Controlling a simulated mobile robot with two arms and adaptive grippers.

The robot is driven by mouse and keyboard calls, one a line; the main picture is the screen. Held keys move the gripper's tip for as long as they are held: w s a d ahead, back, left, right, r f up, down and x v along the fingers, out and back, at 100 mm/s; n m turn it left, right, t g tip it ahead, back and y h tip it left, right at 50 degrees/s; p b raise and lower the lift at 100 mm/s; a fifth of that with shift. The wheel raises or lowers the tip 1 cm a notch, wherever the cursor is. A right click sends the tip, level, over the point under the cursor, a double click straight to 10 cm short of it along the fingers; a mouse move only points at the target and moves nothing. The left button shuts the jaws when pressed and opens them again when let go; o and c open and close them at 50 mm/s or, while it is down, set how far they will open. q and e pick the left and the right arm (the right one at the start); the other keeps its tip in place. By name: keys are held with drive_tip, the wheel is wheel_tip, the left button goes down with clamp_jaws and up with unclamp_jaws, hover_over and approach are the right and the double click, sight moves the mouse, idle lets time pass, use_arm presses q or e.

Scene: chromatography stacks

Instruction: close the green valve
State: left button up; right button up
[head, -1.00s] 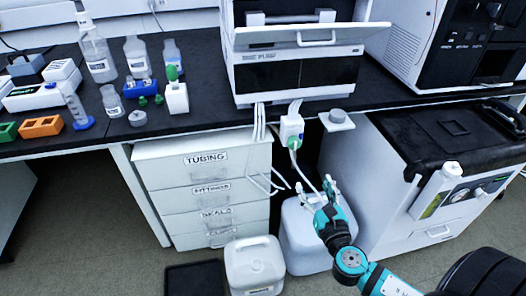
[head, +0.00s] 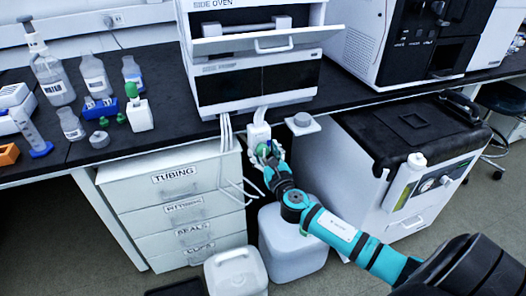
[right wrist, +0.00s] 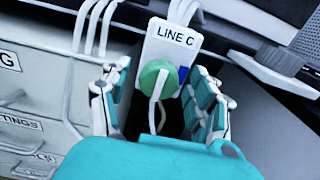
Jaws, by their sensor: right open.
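The green valve (right wrist: 154,80) is a round green knob with a pale handle on a white block labelled LINE C (right wrist: 172,45), below the bench edge. In the head view the valve (head: 263,149) is partly hidden by my right gripper (head: 268,156). In the right wrist view the fingers of my right gripper (right wrist: 158,105) stand open, one on each side of the knob. I cannot tell whether they touch it. A blue part shows beside the knob on the block. My left gripper is not in view.
A white drawer cabinet (head: 176,211) stands left of the valve. White tubes (head: 226,150) hang beside it. White jugs (head: 236,268) stand on the floor below. A white and black machine (head: 368,210) is to the right. A grey knob on a bracket (head: 302,121) juts out nearby.

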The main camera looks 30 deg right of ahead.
drive_tip(key=shift+w+d, duration=0.15)
drive_tip(key=shift+w, duration=0.35)
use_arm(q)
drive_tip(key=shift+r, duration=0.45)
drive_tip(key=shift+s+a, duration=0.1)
use_arm(e)
drive_tip(key=shift+c, duration=1)
drive_tip(key=c, duration=0.9)
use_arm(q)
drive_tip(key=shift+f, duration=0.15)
use_arm(e)
drive_tip(key=shift+c, duration=0.2)
